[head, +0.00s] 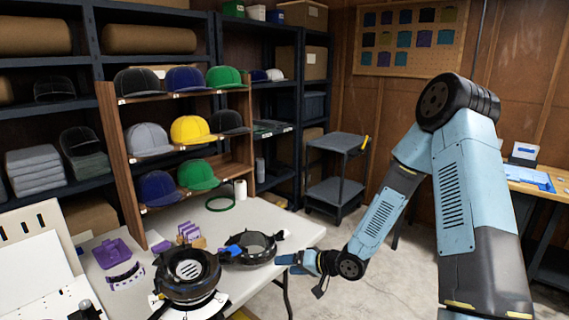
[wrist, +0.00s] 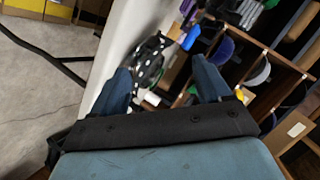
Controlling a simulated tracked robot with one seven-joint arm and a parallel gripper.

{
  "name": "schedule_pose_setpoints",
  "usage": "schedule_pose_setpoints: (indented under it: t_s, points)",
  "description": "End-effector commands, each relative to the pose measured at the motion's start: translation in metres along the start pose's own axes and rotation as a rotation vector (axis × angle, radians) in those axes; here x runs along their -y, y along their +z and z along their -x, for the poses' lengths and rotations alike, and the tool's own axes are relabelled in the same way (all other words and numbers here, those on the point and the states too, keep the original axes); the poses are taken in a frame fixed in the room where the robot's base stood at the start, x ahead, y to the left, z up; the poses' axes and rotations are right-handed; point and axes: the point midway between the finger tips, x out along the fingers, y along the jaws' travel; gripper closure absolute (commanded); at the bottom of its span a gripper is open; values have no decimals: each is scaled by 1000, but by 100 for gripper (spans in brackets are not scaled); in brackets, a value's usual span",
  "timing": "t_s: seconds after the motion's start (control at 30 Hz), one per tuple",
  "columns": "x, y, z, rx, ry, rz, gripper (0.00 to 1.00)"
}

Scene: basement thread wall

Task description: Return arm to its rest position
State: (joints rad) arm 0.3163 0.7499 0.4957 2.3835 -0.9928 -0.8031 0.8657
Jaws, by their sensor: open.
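My arm reaches down from the right in the head view. My gripper (head: 284,265) is low, at the right edge of the white table (head: 290,232), close to a dark round hoop-like fixture (head: 250,249). I cannot tell whether it touches the fixture. In the wrist view my gripper (wrist: 162,82) shows two blue fingers spread wide apart, with nothing held between them. A black part with white dots (wrist: 150,60) lies beyond the fingers.
A wooden rack (head: 133,160) of coloured caps stands on the table. A second round black fixture (head: 187,272) and a purple tray (head: 112,253) are also there. A dark cart (head: 337,190) stands behind. Bare floor (head: 400,275) lies right of the table.

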Motion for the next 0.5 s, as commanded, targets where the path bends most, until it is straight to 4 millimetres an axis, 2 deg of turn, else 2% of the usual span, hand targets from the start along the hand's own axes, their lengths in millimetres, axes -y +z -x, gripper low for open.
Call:
schedule_pose_setpoints:
  t_s: [0.23, 0.5]
  points:
    - [-8, -36, 40, 7, 253, 156, 23]
    - [-5, -71, 96, 9, 505, 270, 23]
